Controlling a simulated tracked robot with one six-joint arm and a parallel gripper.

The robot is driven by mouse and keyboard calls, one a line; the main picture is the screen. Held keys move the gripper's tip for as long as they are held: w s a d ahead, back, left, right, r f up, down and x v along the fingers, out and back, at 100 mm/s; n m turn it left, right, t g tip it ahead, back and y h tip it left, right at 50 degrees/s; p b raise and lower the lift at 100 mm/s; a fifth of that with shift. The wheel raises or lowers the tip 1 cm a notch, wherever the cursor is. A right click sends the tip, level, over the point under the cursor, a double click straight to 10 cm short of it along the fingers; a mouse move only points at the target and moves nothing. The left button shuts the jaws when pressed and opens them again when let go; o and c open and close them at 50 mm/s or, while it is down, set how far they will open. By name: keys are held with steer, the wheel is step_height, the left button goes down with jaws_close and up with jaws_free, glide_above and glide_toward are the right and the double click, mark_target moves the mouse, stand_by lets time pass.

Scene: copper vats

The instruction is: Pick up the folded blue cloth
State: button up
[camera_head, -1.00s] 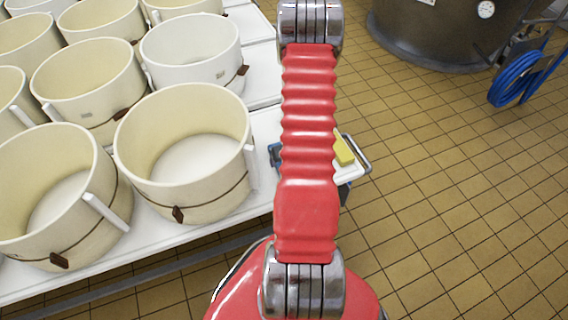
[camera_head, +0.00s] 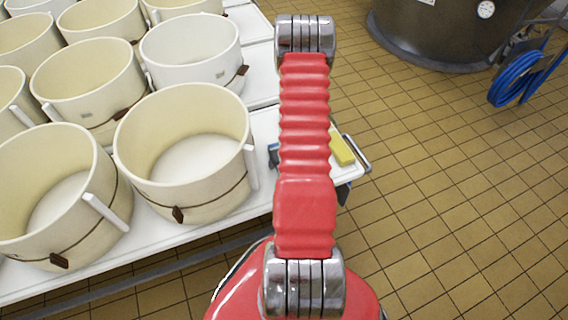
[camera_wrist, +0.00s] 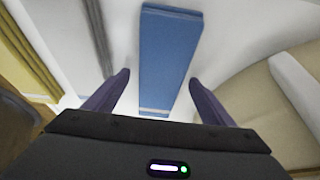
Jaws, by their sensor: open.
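The folded blue cloth (camera_wrist: 170,45) lies flat on the white surface in the wrist view, long and narrow with a pale stripe near its near end. My gripper (camera_wrist: 158,78) is open. Its two dark fingertips appear on either side of the cloth in the picture, with a gap at each side. I cannot tell how high they are above it. In the head view only a small blue edge (camera_head: 273,155) shows beside my red arm, which hides the rest of the cloth and my gripper.
Several cream tubs (camera_head: 185,155) stand on the white table (camera_head: 265,125) at left. A yellow block (camera_head: 342,149) lies near the table's right end, beside a metal rail (camera_head: 357,153). A tub (camera_wrist: 265,115) is close at right in the wrist view. Tiled floor (camera_head: 450,200) is open at right.

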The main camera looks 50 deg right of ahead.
steer(key=shift+c, duration=0.4)
steer(key=c, duration=1.2)
steer(key=shift+r, duration=0.1)
steer(key=shift+c, duration=0.2)
step_height(320, 180, up, 18)
stand_by(0.7)
stand_by(0.8)
